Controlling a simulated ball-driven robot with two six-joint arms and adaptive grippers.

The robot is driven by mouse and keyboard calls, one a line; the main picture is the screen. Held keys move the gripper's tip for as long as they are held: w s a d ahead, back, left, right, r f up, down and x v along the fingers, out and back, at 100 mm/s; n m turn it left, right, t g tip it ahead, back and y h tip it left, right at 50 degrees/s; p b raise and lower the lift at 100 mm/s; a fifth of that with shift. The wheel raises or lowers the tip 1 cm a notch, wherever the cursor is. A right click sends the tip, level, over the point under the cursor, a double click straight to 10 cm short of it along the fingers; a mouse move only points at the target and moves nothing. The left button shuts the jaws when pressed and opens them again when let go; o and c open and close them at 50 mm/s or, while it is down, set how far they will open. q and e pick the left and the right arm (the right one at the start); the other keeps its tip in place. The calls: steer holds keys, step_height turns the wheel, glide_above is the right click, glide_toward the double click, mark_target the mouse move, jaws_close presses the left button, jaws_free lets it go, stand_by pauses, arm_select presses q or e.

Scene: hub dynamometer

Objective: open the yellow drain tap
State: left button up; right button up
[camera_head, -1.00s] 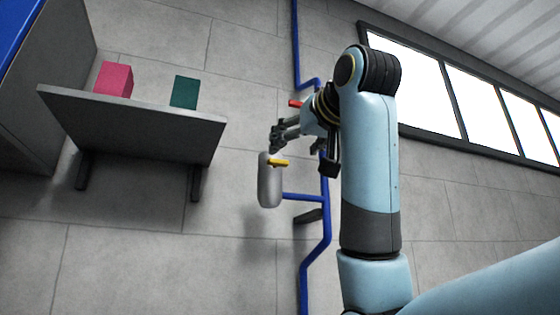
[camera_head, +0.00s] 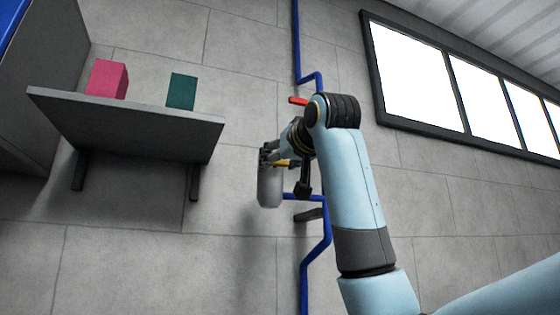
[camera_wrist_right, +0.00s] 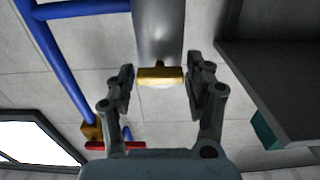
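The yellow drain tap (camera_head: 287,163) sits on the upper part of a grey cylinder (camera_head: 269,188) fixed to blue pipe. In the right wrist view the yellow tap (camera_wrist_right: 160,76) lies across between the two fingers of my right gripper (camera_wrist_right: 160,92), with a gap on each side. The grey cylinder (camera_wrist_right: 157,35) is beyond it. My right gripper (camera_head: 268,157) is open and at the cylinder in the head view, its fingers partly covering the cylinder's top. My left gripper is in neither view.
Blue pipe (camera_head: 328,232) runs up the wall, with a red handle (camera_head: 298,101) above the tap. A grey shelf (camera_head: 130,125) with a pink box (camera_head: 107,79) and a green box (camera_head: 181,91) stands left. A window (camera_head: 420,75) is at right.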

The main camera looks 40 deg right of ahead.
steer(key=c, duration=0.7)
steer(key=shift+n, duration=0.5)
steer(key=shift+f+n, duration=0.1)
steer(key=shift+n, duration=7.6)
